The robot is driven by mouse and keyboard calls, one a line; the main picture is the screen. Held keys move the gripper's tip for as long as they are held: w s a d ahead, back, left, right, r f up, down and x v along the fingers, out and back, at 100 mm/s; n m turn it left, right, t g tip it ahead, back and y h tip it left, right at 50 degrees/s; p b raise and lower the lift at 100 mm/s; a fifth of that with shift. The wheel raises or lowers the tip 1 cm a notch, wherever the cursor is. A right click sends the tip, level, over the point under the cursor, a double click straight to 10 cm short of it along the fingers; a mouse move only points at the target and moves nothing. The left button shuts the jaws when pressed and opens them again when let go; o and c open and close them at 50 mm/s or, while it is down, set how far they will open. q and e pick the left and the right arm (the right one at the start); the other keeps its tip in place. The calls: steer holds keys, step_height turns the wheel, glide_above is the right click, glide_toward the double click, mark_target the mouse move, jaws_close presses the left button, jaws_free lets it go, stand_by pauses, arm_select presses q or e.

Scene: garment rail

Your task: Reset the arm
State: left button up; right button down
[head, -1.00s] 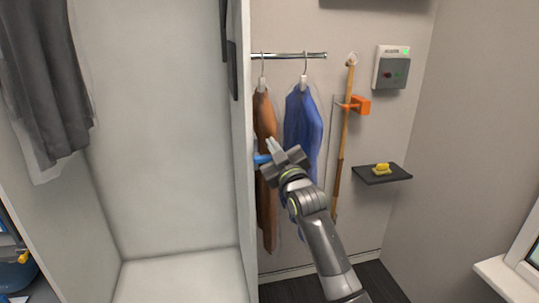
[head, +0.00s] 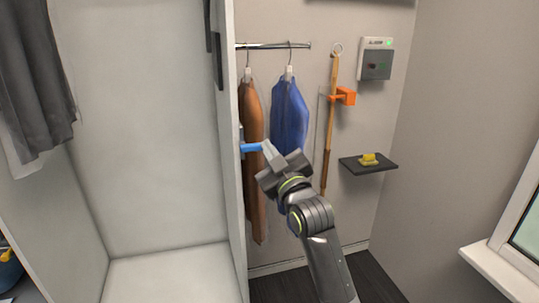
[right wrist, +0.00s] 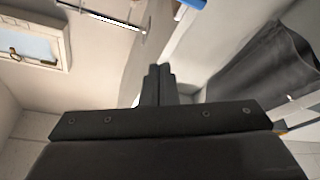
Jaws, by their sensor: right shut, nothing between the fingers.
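My right gripper (head: 268,150) is in the middle of the head view, in front of the hanging garments and close to the edge of the white partition. It is shut and empty; its closed fingers (right wrist: 159,84) also show in the right wrist view. A blue handle (head: 250,147) juts from the partition edge just left of the fingertips; whether they touch is unclear. A brown garment (head: 254,190) and a blue garment (head: 289,112) hang on the metal rail (head: 275,46) behind the gripper. My left gripper is not in view.
The white partition (head: 235,200) stands left of my right arm, with an open white compartment beyond it. A dark garment (head: 36,80) hangs at far left. A wooden pole (head: 331,120), a grey wall box (head: 376,60) and a dark shelf (head: 368,168) with a yellow item are on the right.

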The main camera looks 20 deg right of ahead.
steer(key=shift+f, duration=0.1)
steer(key=s+d+f+m+g+h, duration=0.1)
steer(key=d+f+g, duration=0.15)
steer(key=f, duration=1.15)
steer(key=s+d+f+m+g+h+b, duration=0.1)
steer(key=d+f+m+g, duration=0.15)
steer(key=f, duration=1.05)
steer(key=s+d+f+m+g+h, duration=0.1)
steer(key=d+f+g, duration=0.15)
steer(key=f, duration=1.15)
steer(key=s+d+f+m+g+h, duration=0.1)
steer(key=s+f+g, duration=0.1)
steer(key=s+f, duration=0.65)
steer(key=s+d+f+g, duration=0.25)
steer(key=s+f, duration=0.35)
steer(key=f, duration=0.6)
steer(key=s+f+m+g, duration=0.1)
steer(key=s+f, duration=0.5)
steer(key=s, duration=0.7)
steer(key=s+d+f+m+g+b, duration=0.1)
steer(key=s+f+g, duration=0.3)
steer(key=s, duration=1)
steer(key=s+d+f+m+g, duration=0.1)
steer(key=s+f+g, duration=0.2)
steer(key=s+f, duration=0.5)
steer(key=s, duration=0.5)
steer(key=shift+s+f, duration=0.15)
steer(key=shift+f, duration=0.1)
